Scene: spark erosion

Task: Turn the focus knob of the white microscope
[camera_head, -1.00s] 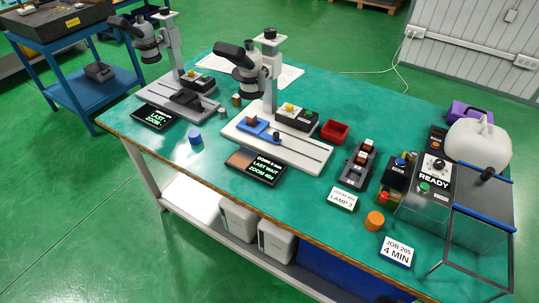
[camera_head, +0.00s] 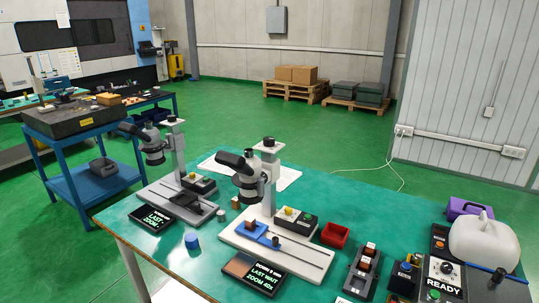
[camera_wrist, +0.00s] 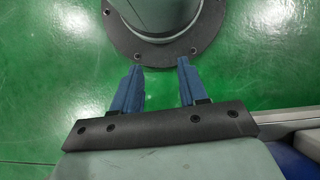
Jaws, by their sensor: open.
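The white microscope (camera_head: 256,190) stands in the middle of the green bench in the head view, with a white base, a white column and a grey and black angled head. A black knob (camera_head: 268,142) sits on top of its column. I cannot tell from here which knob is the focus knob. A second, greyer microscope (camera_head: 165,165) stands to its left. My gripper (camera_wrist: 160,64) shows only in the wrist view. Its two blue fingers are apart with nothing between them. It is over the green floor, away from the bench top, and no microscope shows in that view.
A red bin (camera_head: 335,235), black switch boxes (camera_head: 363,272) and a control box marked READY (camera_head: 441,280) stand right of the white microscope. A display (camera_head: 255,273) lies in front of it, and a blue cylinder (camera_head: 191,241) to the left. A blue cart (camera_head: 95,180) stands beyond the bench.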

